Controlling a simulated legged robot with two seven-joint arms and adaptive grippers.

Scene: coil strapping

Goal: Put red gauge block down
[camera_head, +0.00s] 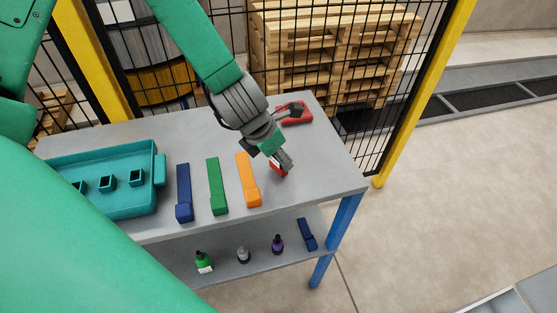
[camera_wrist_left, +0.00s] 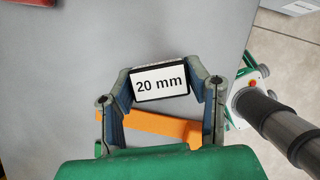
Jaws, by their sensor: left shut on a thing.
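The red gauge block (camera_head: 278,168) shows as a small red patch under my left gripper (camera_head: 284,163) in the head view, at the right part of the grey table. In the left wrist view the block's face, a white label reading "20 mm" (camera_wrist_left: 160,85), sits between the two fingers of my left gripper (camera_wrist_left: 163,82). The gripper is shut on it. The fingers hide most of the block in the head view. I cannot tell whether its underside touches the table. My right gripper is not in view.
Orange (camera_head: 248,180), green (camera_head: 216,186) and blue (camera_head: 184,192) long pieces lie left of the gripper. A teal tray (camera_head: 112,208) stands further left. A red item (camera_head: 296,117) lies behind. The grey table (camera_head: 325,178) is bare toward its right edge.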

